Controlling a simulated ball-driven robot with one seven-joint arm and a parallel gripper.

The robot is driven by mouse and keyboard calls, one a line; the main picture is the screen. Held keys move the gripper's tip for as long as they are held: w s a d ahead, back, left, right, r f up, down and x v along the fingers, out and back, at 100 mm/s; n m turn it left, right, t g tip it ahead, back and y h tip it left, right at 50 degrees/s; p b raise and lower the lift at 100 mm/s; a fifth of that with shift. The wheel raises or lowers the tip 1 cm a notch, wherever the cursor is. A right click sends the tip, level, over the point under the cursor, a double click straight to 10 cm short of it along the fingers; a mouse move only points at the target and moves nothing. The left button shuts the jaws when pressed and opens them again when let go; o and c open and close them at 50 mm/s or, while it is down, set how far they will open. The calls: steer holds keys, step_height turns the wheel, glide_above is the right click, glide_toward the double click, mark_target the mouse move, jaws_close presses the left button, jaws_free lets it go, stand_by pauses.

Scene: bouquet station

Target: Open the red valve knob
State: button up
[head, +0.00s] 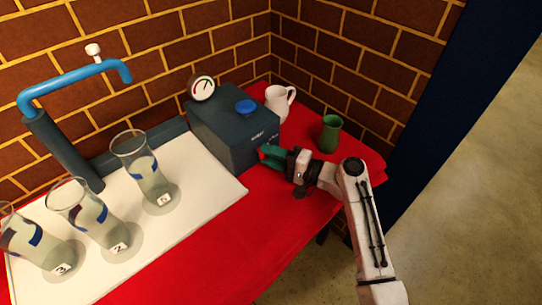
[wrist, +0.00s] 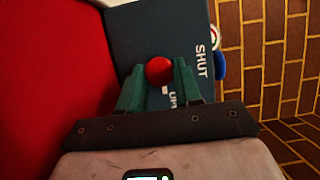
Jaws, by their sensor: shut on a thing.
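The red valve knob (wrist: 159,70) is a round red ball on the face of a dark grey box (head: 228,132). In the wrist view it sits between the green fingers of my gripper (wrist: 158,82), which is shut on it. The word SHUT shows on the box face to the right of the knob, and another label is partly hidden by the right finger. In the head view my gripper (head: 270,153) is at the box's right side, and the knob is hidden there.
The box carries a blue cap (head: 245,107) and a gauge (head: 201,88). A white mug (head: 278,102) and green vase (head: 329,134) stand behind my gripper. Numbered glass vases, one a tall glass (head: 145,170), stand on the white board (head: 195,205) at left. The red tablecloth (head: 265,225) is clear in front.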

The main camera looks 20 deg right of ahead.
stand_by(0.4)
steer(key=o, duration=1)
steer(key=shift+o, duration=0.2)
steer(key=v, duration=1)
steer(key=shift+s+d, duration=0.25)
steer(key=shift+s, duration=0.05)
steer(key=shift+s+f, duration=0.1)
